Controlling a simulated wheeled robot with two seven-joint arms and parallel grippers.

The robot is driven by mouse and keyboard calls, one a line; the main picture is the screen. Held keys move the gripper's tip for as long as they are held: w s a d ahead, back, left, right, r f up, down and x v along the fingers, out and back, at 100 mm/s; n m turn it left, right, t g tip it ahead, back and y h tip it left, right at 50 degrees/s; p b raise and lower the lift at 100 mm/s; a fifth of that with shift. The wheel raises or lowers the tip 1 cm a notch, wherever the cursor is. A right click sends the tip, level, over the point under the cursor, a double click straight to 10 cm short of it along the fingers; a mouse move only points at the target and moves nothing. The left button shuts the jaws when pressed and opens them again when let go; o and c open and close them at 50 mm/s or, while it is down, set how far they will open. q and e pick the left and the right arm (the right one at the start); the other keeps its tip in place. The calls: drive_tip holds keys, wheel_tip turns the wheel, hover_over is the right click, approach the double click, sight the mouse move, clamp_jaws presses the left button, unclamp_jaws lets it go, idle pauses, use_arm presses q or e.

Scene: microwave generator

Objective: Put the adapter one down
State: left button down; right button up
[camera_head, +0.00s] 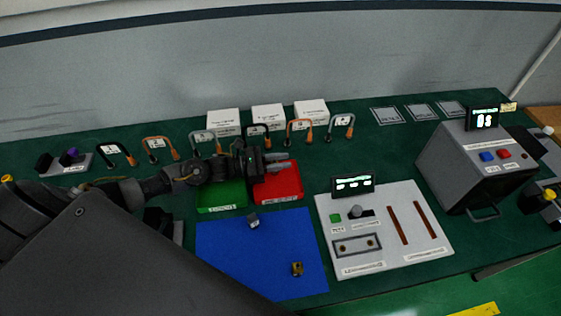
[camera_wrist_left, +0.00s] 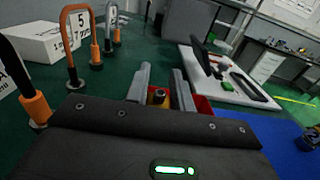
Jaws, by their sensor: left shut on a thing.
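My left gripper (camera_head: 279,162) reaches in from the left and is over the back part of the red tray (camera_head: 278,189). In the left wrist view its two grey fingers (camera_wrist_left: 160,92) are shut on a small brass and dark piece, which I take as adapter one (camera_wrist_left: 158,97). Red tray wall shows behind and beside the fingers. I cannot tell whether the piece touches the tray floor. In the head view the fingers hide the piece. My right gripper is not in view.
A green tray (camera_head: 221,197) adjoins the red one. The blue mat (camera_head: 235,270) in front holds a grey piece (camera_head: 253,221) and a brass piece (camera_head: 297,268). Cable hooks (camera_head: 300,132) and white boxes (camera_head: 268,117) stand behind. A white panel (camera_head: 385,255) and grey microwave unit (camera_head: 470,165) are right.

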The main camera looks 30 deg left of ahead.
use_arm(q)
drive_tip(key=shift+s+f, duration=0.1)
drive_tip(key=shift+f, duration=0.05)
drive_tip(key=c, duration=1.2)
unclamp_jaws()
drive_tip(key=shift+s+f, duration=0.1)
drive_tip(key=shift+f, duration=0.05)
drive_tip(key=shift+d, duration=0.1)
drive_tip(key=shift+r+p, duration=0.25)
drive_tip(key=shift+p, duration=0.1)
drive_tip(key=shift+r+p, duration=0.4)
drive_tip(key=shift+p, duration=0.15)
drive_tip(key=b+v, duration=0.4)
drive_tip(key=v, duration=0.7)
drive_tip(key=shift+f, duration=0.1)
drive_tip(key=shift+s+a+r, duration=0.15)
drive_tip(key=shift+a+r, duration=0.05)
drive_tip(key=shift+a, duration=0.3)
